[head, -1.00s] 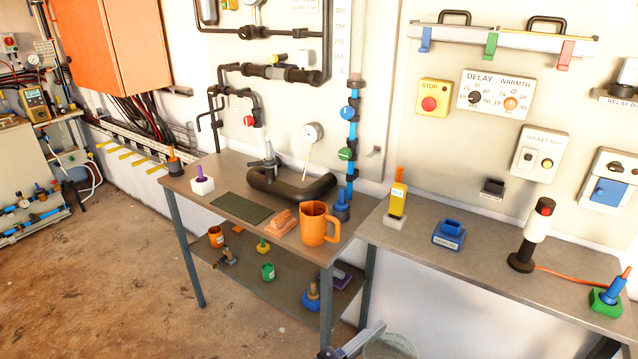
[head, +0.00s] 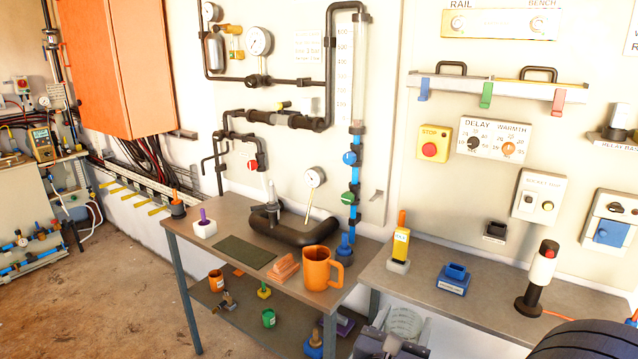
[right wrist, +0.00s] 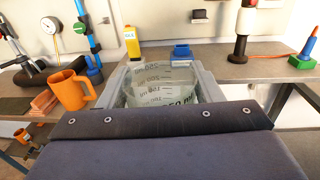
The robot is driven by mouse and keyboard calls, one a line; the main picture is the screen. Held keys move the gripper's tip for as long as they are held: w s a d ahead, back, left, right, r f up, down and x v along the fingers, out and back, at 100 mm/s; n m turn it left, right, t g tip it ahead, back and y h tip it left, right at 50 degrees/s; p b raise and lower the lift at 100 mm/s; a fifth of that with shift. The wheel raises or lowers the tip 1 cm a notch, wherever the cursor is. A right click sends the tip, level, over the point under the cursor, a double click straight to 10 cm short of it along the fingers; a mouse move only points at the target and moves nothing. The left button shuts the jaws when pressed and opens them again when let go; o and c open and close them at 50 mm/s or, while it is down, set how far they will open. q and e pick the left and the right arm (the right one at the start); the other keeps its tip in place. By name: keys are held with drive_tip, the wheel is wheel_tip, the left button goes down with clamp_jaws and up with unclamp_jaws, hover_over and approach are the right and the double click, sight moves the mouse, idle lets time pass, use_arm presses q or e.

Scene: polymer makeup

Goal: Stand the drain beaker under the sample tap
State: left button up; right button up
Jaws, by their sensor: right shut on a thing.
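The drain beaker (head: 405,322) is clear with printed graduations. My right gripper (head: 390,345) is shut on it at the bottom of the head view, in front of the gap between the two benches. In the right wrist view the beaker (right wrist: 160,84) sits between the grey fingers, its lower part hidden by my dark gripper body. Pipework on the wall has a red-handled valve (head: 253,165), and a blue vertical pipe has blue (head: 350,158) and green (head: 349,198) handles. I cannot tell which is the sample tap. My left gripper is not in view.
An orange mug (head: 317,268), orange blocks (head: 284,267) and a green mat (head: 245,251) lie on the left bench. A thick black bent pipe (head: 300,237) lies behind them. A yellow bottle (head: 400,247) and a blue holder (head: 453,281) stand on the right bench.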

drive_tip(key=w+d+f+n+y, duration=0.1)
drive_tip(key=w+d+f, duration=0.1)
drive_tip(key=f, duration=0.3)
drive_tip(key=w+d+f+n+t+y, duration=0.1)
drive_tip(key=w+d+f+y, duration=0.1)
drive_tip(key=f, duration=0.3)
drive_tip(key=shift+d+f+y, duration=0.2)
drive_tip(key=shift+d+y, duration=0.1)
drive_tip(key=shift+d, duration=0.3)
drive_tip(key=shift+w+r, duration=0.1)
